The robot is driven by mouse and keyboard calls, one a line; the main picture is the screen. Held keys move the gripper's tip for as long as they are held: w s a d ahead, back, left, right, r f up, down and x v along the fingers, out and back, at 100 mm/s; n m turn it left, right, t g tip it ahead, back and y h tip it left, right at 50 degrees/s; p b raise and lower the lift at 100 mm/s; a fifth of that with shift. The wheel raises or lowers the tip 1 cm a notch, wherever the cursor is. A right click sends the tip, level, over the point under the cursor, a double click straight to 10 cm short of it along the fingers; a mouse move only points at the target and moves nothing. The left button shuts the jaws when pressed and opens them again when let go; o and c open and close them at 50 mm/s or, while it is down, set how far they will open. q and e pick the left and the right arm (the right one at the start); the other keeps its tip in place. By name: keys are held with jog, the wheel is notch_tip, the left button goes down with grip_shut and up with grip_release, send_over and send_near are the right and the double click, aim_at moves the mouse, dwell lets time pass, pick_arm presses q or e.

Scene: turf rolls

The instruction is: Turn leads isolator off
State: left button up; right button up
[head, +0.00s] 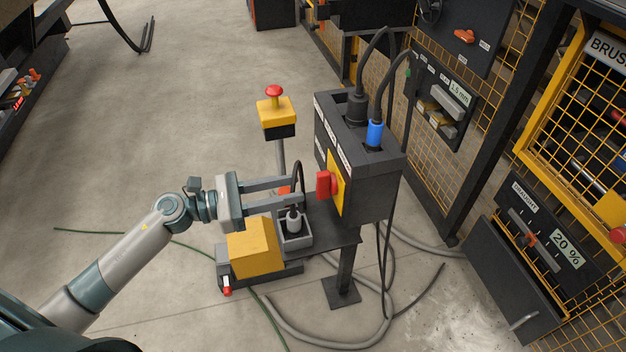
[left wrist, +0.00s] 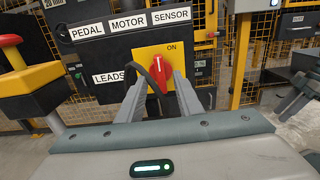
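The leads isolator is a red rotary handle (head: 325,184) on a yellow plate (head: 340,187), on the side of a dark box (head: 368,190). In the left wrist view the red handle (left wrist: 159,77) stands roughly upright below the word ON on the yellow plate (left wrist: 171,58). A LEADS label (left wrist: 108,77) is to its left. My left gripper (head: 303,192) is open, its fingers apart and pointing at the handle from a short distance. In the left wrist view the handle shows between the fingertips. A black cable partly covers the plate. My right gripper is not visible.
A yellow box with a red stop button (head: 276,115) stands on a post behind the gripper. Below the fingers are a grey socket with a plugged cable (head: 294,222) and a yellow block (head: 253,248). Blue (head: 375,134) and black plugs sit on the box. Cables lie on the floor.

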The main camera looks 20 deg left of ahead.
aim_at(317, 183)
pick_arm(q)
jog(key=p+x, duration=0.1)
jog(key=x, duration=0.4)
jog(key=shift+w+d, duration=0.3)
jog(key=shift+d, duration=0.1)
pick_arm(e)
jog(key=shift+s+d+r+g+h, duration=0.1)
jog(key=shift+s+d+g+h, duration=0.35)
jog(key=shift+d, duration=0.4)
pick_arm(q)
jog(key=shift+c, duration=0.4)
grip_shut()
